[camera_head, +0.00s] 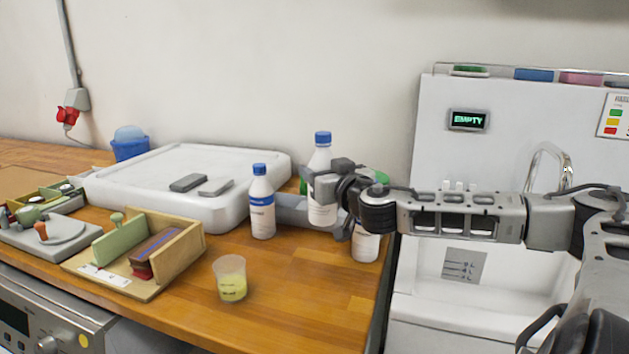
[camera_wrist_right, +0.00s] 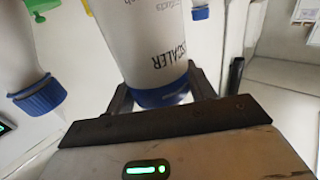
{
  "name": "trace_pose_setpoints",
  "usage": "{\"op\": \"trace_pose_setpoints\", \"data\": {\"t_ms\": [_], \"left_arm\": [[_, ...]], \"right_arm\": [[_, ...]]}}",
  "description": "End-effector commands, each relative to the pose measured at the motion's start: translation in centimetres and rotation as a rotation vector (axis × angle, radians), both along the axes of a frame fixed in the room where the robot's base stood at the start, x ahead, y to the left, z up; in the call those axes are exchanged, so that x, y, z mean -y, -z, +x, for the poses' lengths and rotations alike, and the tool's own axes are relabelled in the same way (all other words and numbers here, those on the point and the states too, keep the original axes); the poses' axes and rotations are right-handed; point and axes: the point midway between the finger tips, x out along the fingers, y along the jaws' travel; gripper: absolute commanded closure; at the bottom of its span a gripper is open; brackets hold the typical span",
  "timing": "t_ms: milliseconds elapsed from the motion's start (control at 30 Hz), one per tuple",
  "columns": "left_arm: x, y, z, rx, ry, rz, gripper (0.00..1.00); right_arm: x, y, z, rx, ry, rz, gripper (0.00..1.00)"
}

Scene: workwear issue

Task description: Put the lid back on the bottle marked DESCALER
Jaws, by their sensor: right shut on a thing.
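My right gripper (camera_head: 338,205) is at the right of the bottles. In the right wrist view its fingers (camera_wrist_right: 165,92) are shut on a blue lid (camera_wrist_right: 163,97). A white bottle body with lettering ending in "SCALER" (camera_wrist_right: 150,45) shows directly beyond the lid. I cannot tell whether the lid touches the neck. In the head view a tall white bottle with a blue cap (camera_head: 322,138) stands behind the gripper. A low white bottle (camera_head: 365,246) stands under it, its top hidden. The lid in my gripper is hidden there. My left gripper is not in view.
A blue-capped bottle (camera_head: 262,205) stands left of the gripper, and a cup of yellow liquid (camera_head: 231,280) in front. A white case (camera_head: 150,180) and a wooden stamp box (camera_head: 190,250) fill the left. The white machine (camera_head: 450,150) stands at right.

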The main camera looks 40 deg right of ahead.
Motion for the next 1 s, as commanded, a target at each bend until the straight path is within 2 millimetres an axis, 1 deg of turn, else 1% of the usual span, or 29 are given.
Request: {"op": "trace_pose_setpoints", "data": {"t_ms": [33, 267, 367, 533, 800, 1000], "left_arm": [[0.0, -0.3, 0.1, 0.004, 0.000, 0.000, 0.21], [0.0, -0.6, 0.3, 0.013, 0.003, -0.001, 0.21], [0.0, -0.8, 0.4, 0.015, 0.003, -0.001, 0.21], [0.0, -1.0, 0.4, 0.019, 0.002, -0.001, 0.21], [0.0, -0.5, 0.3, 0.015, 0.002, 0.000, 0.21], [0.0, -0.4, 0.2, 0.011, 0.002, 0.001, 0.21]], "right_arm": [[-0.1, -0.5, -0.3, -0.001, 0.000, -0.011, 0.77], [-0.7, -1.0, -1.4, 0.003, -0.006, -0.007, 0.77], [-1.1, -1.6, -1.9, 0.008, -0.011, -0.004, 0.77], [-1.4, -2.1, -3.1, 0.009, -0.010, -0.004, 0.77], [-1.9, -2.8, -5.1, 0.009, -0.008, -0.003, 0.77], [-2.0, -3.0, -5.7, 0.008, -0.004, 0.001, 0.77]]}}
